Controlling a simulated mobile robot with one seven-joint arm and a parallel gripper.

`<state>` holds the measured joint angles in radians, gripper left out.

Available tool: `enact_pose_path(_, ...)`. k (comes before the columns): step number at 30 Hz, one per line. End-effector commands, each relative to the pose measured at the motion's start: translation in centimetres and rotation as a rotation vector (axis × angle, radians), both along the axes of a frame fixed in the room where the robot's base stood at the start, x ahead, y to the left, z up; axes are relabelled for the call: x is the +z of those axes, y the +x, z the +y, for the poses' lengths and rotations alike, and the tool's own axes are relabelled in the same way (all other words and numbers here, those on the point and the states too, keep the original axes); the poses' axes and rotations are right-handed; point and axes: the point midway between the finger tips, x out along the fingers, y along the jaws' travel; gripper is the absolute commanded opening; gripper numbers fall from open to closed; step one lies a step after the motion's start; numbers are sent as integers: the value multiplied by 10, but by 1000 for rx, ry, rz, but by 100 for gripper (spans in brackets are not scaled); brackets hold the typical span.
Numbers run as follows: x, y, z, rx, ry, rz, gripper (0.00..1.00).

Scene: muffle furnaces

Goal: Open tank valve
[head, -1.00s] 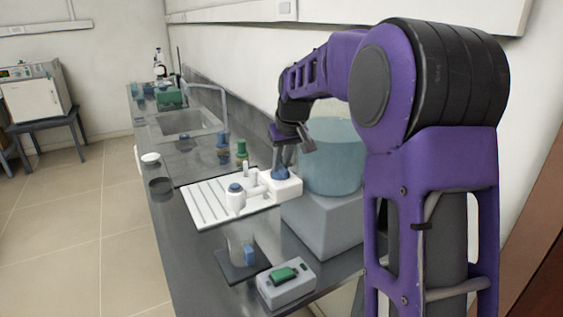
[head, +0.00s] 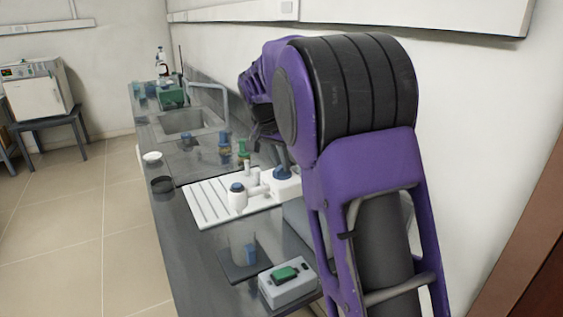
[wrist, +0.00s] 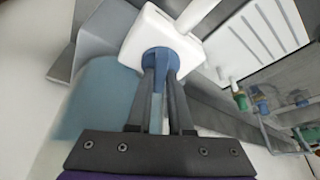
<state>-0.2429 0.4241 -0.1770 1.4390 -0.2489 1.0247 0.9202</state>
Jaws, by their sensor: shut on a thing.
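The tank valve is a white block (wrist: 142,35) with a round blue knob (wrist: 160,60), seen upside down in the wrist view. My gripper (wrist: 160,78) is shut on the blue knob, with its dark fingers on either side of it. In the head view the valve's blue knob (head: 282,168) shows at the end of the white board, partly behind my arm. The pale blue tank (wrist: 95,100) is beside the valve in the wrist view.
A white ridged board (head: 205,203) holds a white bottle with a blue cap (head: 237,196). A grey box with a green top (head: 288,288) and a clear beaker (head: 243,250) are at the near end of the dark bench. A sink (head: 190,122) is farther back.

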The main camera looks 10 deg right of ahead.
Motion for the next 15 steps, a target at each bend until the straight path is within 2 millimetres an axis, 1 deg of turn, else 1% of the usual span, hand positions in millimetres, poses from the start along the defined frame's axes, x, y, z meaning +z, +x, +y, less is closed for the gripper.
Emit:
enact_pose_path(6,0,2,2,-197,-1,-2,0)
enact_pose_path(15,0,3,2,-413,1,-3,0)
